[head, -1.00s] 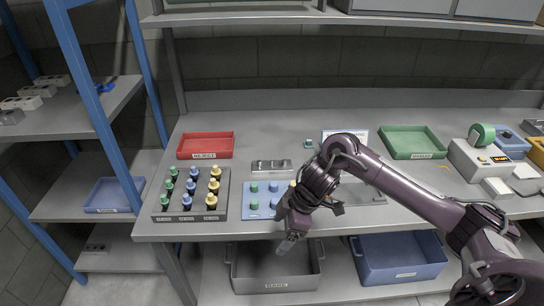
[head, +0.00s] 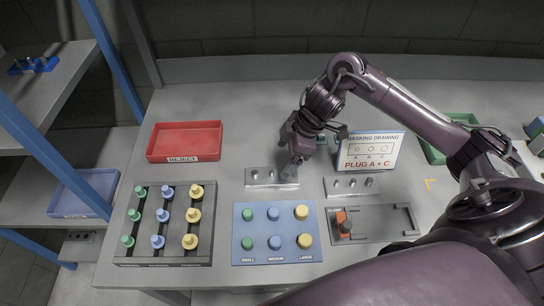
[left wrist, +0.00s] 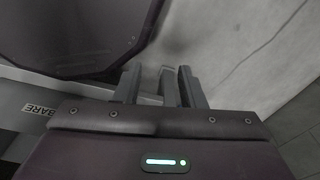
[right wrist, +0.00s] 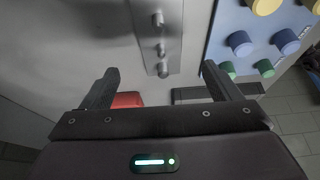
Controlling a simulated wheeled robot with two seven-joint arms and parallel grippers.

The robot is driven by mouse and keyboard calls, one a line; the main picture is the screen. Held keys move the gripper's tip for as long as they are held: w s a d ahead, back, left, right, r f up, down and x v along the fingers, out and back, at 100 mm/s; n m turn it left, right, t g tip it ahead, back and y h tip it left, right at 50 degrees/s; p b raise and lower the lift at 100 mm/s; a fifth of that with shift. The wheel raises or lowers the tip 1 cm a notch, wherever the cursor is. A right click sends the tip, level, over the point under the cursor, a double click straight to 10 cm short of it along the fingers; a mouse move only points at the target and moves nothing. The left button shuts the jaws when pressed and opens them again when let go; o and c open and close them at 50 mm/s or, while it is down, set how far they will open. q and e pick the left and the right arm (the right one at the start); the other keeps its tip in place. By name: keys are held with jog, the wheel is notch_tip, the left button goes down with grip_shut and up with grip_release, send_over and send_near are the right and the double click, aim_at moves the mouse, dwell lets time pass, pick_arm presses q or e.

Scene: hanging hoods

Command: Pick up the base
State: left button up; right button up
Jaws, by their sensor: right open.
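Two grey bases with three round fittings each lie on the bench. The left base (head: 262,178) is behind the blue peg board, and the right base (head: 338,187) is in front of the drawing sign. My right gripper (head: 289,172) is over the right end of the left base. In the right wrist view it is open (right wrist: 160,85) and empty, with a base (right wrist: 177,20) beyond its fingertips; contact cannot be told. My left gripper (left wrist: 162,85) shows only in its wrist view; its fingers are partly apart, with a grey piece seen between them.
A red reject tray (head: 184,124) and a dark plug rack (head: 121,250) are at left. A blue peg board (head: 277,228) and a clamp fixture (head: 385,222) are in front. The drawing sign (head: 369,138) stands close right of my right gripper.

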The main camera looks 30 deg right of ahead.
aim_at(274, 175)
jog(key=shift+w+f, duration=0.2)
jog(key=shift+f, duration=0.05)
jog(key=x, duration=0.6)
jog(key=shift+s+a+p, duration=0.25)
jog(key=shift+a+p, duration=0.05)
jog(key=shift+w+a+f, duration=0.15)
jog(key=shift+f, duration=0.4)
jog(key=shift+r, duration=0.1)
jog(key=c, duration=1.4)
pick_arm(q)
jog(key=shift+s+a+r, duration=0.1)
jog(key=shift+s+r, duration=0.15)
jog(key=shift+s, duration=0.35)
pick_arm(e)
jog(key=shift+c, duration=0.2)
jog(key=shift+w, duration=0.1)
